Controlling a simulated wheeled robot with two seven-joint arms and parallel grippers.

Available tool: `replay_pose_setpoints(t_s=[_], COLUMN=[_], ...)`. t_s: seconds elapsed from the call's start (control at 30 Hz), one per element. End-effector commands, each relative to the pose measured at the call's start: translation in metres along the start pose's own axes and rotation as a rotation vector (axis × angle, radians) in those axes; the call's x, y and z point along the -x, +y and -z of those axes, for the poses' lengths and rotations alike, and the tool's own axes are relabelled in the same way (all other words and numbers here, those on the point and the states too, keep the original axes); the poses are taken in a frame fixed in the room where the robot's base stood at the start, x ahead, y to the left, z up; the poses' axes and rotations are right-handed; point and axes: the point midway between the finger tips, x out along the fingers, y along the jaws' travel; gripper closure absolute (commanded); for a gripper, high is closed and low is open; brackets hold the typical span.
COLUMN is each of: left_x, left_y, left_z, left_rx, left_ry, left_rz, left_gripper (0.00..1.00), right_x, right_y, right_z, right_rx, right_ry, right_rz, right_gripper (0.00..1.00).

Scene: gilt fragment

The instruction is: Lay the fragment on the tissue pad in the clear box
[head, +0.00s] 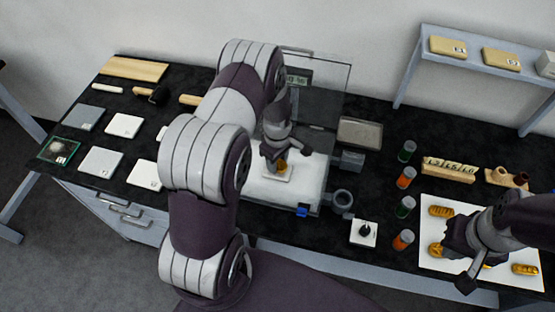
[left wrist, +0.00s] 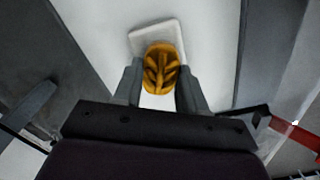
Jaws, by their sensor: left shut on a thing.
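My left gripper (head: 280,163) is shut on a gold, ridged oval fragment (left wrist: 161,68), pointing down inside a clear-walled enclosure (head: 325,95) with a small display. The fragment also shows in the head view (head: 283,168), over a small white square pad (head: 272,177). In the left wrist view, it sits between both fingertips and overlaps the near part of the white pad (left wrist: 145,37); I cannot tell whether they touch. A small see-through box with green edges (head: 58,150) lies at the far left, its contents unclear. My right gripper (head: 485,268) looks open above a white sheet (head: 432,205).
Several gold pieces (head: 441,211) lie on the white sheet. White and grey tiles (head: 124,125) cover the left bench. A shelf (head: 480,45) stands at back right. The enclosure's walls stand close around my left gripper.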

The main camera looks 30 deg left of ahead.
Motion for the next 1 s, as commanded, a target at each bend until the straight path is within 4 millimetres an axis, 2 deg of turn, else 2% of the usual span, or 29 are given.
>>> replay_pose_setpoints(t_s=[0.1, 0.43, 0.47, 0.5, 0.53, 0.8, 0.87, 1.0], left_x=[-0.01, -0.015, -0.013, -0.013, -0.013, -0.012, -0.007, 0.01], left_y=[0.0, 0.0, 0.0, 0.0, 0.0, 0.0, 0.0, 0.001], left_z=[0.0, 0.0, 0.0, 0.0, 0.0, 0.0, 0.0, 0.001], left_rx=[-0.001, -0.002, -0.002, -0.002, -0.002, -0.002, -0.002, -0.002], left_ry=[0.0, 0.0, 0.001, 0.001, 0.0, 0.0, 0.001, 0.002], left_rz=[0.0, -0.001, -0.001, -0.001, -0.001, -0.001, -0.001, -0.005], left_gripper=[0.88, 0.88, 0.49, 0.36, 0.33, 0.33, 0.33, 0.33], right_x=[0.003, -0.002, 0.0, 0.0, 0.0, 0.001, 0.005, -0.006], right_y=[0.0, 0.0, 0.0, 0.0, 0.0, 0.0, 0.0, 0.0], right_z=[0.0, 0.0, 0.0, 0.0, 0.0, 0.0, 0.0, -0.001], right_rx=[0.0, 0.0, 0.0, 0.0, 0.0, 0.0, 0.0, 0.0], right_ry=[0.0, 0.0, 0.0, 0.0, 0.0, 0.0, 0.0, 0.0], right_rz=[0.0, 0.0, 0.0, 0.0, 0.0, 0.0, 0.0, 0.0], right_gripper=[1.0, 1.0, 1.0, 1.0, 1.0, 1.0, 1.0, 1.0])
